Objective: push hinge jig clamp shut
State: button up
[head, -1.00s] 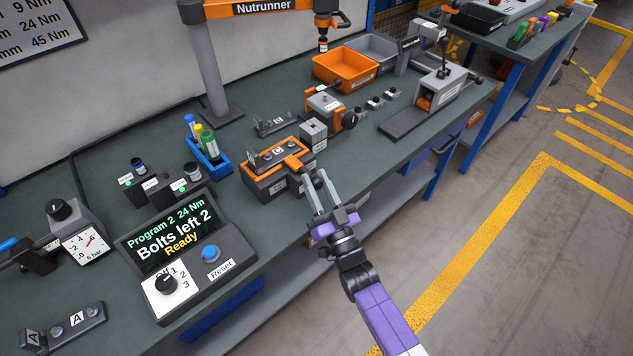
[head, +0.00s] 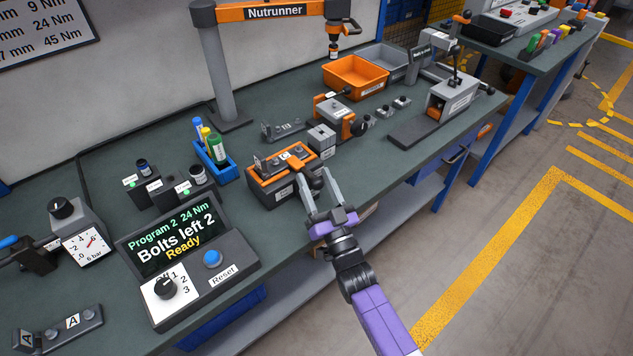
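The hinge jig (head: 272,189) is a dark block with an orange-edged top, near the table's front edge. A grey hinge part with a C label (head: 285,156) lies on it. The jig's orange clamp (head: 300,163) is at its right side, with a dark end towards my gripper. Whether the clamp is open or shut is hard to tell. My gripper (head: 314,179) is open, its two grey fingers spread at the clamp's dark end. Contact cannot be made out.
A grey block (head: 321,137) stands just behind the clamp. A controller box (head: 205,260) with a lit screen is at front left. A blue holder with bottles (head: 215,160) stands left of the jig. The floor at right is clear.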

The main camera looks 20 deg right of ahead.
jog(key=shift+b+v, duration=0.65)
jog(key=shift+v, duration=3.3)
jog(key=shift+w+f, duration=0.15)
jog(key=s+r+g, duration=0.2)
jog(key=s, duration=1.1)
jog(key=s+r+n+g, duration=0.1)
jog(key=s+r+g, duration=0.1)
jog(key=s, duration=1.1)
jog(key=s+r+n+g, duration=0.1)
jog(key=s+r+g, duration=0.2)
jog(key=s, duration=1)
jog(key=shift+d+g+h, duration=0.3)
jog(key=shift+d+h, duration=0.05)
jog(key=shift+h, duration=0.05)
